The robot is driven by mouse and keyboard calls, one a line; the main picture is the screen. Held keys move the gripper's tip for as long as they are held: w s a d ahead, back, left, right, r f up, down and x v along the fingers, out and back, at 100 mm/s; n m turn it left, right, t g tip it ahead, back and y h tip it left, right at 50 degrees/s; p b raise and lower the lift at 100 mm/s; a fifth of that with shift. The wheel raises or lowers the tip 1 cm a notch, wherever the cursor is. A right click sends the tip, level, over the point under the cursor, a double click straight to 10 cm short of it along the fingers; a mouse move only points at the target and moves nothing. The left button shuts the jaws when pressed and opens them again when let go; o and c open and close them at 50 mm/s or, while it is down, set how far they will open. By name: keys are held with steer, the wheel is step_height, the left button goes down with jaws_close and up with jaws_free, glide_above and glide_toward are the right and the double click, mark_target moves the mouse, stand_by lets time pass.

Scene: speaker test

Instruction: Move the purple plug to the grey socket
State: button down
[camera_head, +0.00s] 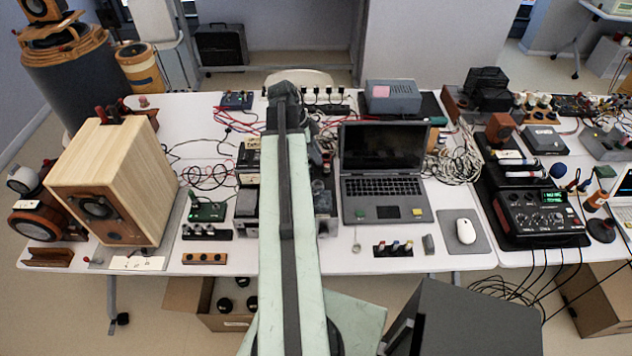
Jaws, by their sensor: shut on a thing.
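My arm (285,220) reaches up the middle of the picture over the table, with its bend (283,95) near the back edge. My gripper is not visible; the arm covers the area behind it. I cannot make out a purple plug. A dark strip (393,249) with several small coloured-topped pieces lies at the front edge below the laptop. A small grey block (428,244) stands to its right. I cannot tell whether it is the grey socket.
A wooden speaker (118,180) stands at the left. A laptop (383,170) is open right of my arm. A mouse (466,231) lies on a grey pad. A dark mixer (535,212) and tangled cables (455,160) fill the right. Bare table (345,262) shows at the front.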

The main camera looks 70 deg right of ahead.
steer(key=shift+f+b, duration=5.25)
steer(key=shift+f, duration=0.3)
steer(key=c, duration=1.2)
jaws_free()
steer(key=shift+r, duration=0.1)
steer(key=shift+c, duration=0.2)
steer(key=shift+r+p, duration=0.55)
steer(key=shift+p, duration=0.1)
steer(key=p+v, duration=1)
steer(key=v, duration=0.1)
steer(key=shift+r+p, duration=0.2)
steer(key=shift+p, duration=0.1)
steer(key=shift+w, duration=0.15)
